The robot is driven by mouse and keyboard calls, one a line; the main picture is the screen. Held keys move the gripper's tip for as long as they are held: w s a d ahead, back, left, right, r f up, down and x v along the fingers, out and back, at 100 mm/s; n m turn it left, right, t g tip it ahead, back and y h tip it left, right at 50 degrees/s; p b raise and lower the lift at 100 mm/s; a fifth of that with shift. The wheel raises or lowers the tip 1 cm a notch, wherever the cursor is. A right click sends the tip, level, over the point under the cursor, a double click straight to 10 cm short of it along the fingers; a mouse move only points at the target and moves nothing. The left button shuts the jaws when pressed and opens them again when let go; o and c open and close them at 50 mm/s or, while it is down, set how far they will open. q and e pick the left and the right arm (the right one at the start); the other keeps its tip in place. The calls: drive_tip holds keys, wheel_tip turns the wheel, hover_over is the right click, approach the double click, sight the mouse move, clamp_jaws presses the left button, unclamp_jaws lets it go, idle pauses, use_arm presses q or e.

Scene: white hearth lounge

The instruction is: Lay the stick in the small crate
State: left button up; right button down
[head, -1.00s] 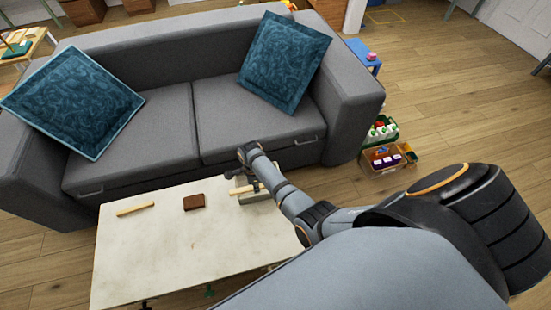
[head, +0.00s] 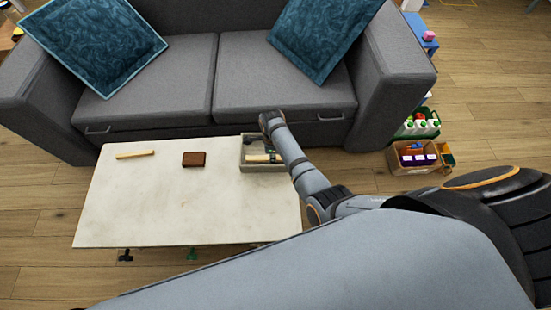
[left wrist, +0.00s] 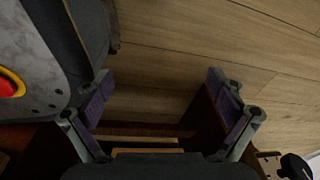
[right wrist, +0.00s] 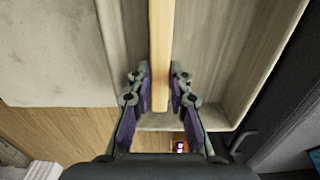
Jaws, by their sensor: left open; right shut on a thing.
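The small crate (head: 263,168) is a grey, open box at the back right corner of the pale table. My right gripper (head: 262,148) is over it, shut on a light wooden stick (head: 257,158). In the right wrist view, the stick (right wrist: 160,50) runs lengthwise between the fingertips of my right gripper (right wrist: 161,88), within the outline of the crate's walls (right wrist: 278,70). I cannot tell whether the stick touches the crate floor. My left gripper (left wrist: 165,95) is open and empty, seen only in the left wrist view, with wood floor beyond it.
On the table (head: 150,210) lie another light stick (head: 135,154) and a brown block (head: 194,159). A grey sofa (head: 200,85) stands close behind. Boxes of bottles (head: 418,124) and other items (head: 415,160) stand on the floor at right. The table's middle is clear.

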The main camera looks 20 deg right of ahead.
drive_tip(key=shift+a+f, duration=0.15)
drive_tip(key=shift+f, duration=0.2)
drive_tip(key=shift+r, duration=0.15)
use_arm(q)
drive_tip(key=shift+w+d, duration=0.1)
drive_tip(key=shift+w, duration=0.5)
use_arm(e)
drive_tip(key=c, duration=1.5)
unclamp_jaws()
